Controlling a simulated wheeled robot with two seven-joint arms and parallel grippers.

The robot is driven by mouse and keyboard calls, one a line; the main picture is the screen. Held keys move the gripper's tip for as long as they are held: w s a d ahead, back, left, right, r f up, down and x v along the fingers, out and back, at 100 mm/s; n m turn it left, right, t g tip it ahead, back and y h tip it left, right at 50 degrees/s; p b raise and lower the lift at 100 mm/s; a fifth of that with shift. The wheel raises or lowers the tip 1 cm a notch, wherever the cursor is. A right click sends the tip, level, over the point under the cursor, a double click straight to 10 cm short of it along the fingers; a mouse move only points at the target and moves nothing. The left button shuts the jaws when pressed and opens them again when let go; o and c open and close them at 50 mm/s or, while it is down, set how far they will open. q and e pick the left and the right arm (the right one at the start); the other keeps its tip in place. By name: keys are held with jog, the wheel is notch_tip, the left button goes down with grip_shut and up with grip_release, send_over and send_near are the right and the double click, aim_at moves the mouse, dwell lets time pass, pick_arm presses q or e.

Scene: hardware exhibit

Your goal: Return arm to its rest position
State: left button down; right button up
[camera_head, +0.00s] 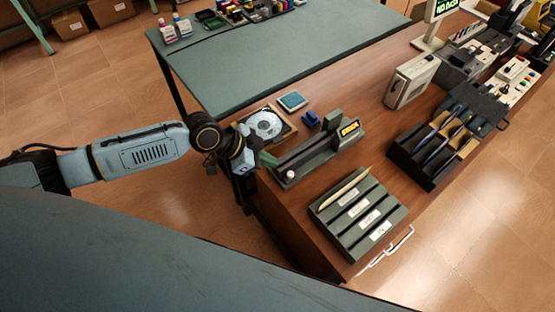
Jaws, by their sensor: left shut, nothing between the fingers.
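My left arm (150,150) comes in from the left and reaches to the near left edge of the wooden desk. My left gripper (268,158) is at its end, shut and empty. It is beside the left end of a dark grey-green rail-like device (318,154) with a yellow label. I cannot tell whether it touches the device. A round silver disc on a square base (266,124) lies just behind the wrist, partly hidden by it. My right gripper is out of view.
A green slotted tray (340,238) with white labels and a pale stick stands at the desk's front. A blue item (310,119), a beige box (411,80) and a dark sorter (410,158) are on the desk. A green table (270,60) adjoins behind.

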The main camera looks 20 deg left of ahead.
pick_arm(q)
jog(key=shift+s+a+r, duration=0.15)
jog(key=shift+a+r, duration=0.05)
jog(key=shift+r, duration=0.1)
